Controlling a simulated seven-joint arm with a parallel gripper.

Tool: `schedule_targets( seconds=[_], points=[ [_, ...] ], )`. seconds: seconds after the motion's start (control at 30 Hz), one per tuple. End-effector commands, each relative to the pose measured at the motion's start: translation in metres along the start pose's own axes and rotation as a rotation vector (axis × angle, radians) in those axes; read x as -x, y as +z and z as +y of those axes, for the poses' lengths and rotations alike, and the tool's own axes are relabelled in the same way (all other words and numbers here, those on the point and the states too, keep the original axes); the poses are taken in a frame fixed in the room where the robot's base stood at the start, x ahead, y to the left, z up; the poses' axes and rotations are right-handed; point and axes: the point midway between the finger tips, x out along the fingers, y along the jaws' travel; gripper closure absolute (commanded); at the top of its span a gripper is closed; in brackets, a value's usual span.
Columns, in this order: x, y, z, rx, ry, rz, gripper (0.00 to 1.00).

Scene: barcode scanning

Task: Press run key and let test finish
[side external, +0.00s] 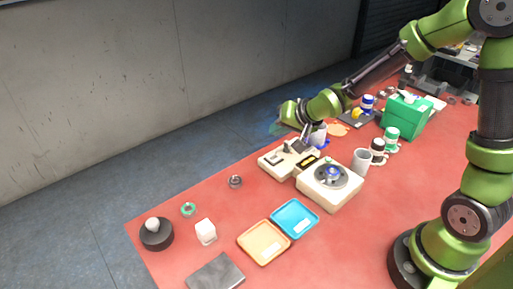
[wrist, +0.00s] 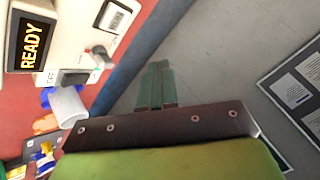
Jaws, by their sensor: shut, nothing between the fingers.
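A cream tester (side external: 275,160) with a small dark display stands near the far edge of the red table. In the wrist view its display (wrist: 33,45) reads READY. My gripper (side external: 304,148) is close to the tester in the side view. In the wrist view my gripper (wrist: 157,75) is shut and empty, its fingers over the grey floor to the right of the tester. Contact with a key does not show.
A cream unit with a round turntable (side external: 331,174) stands beside the tester. A white mug (side external: 361,161) and a green box (side external: 405,117) stand to the right. Blue (side external: 295,218) and orange (side external: 263,243) trays lie in front. The table's left part has small scattered items.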

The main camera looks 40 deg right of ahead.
Motion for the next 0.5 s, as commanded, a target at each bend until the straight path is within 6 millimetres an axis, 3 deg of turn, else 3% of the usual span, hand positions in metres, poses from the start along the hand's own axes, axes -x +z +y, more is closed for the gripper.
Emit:
schedule_targets(
  seconds=[0.3,0.5],
  points=[
    [-0.032,0.024,0.023,0.001,0.003,-0.004,1.0],
    [-0.041,0.031,0.031,0.001,0.002,-0.001,1.0]
  ],
)
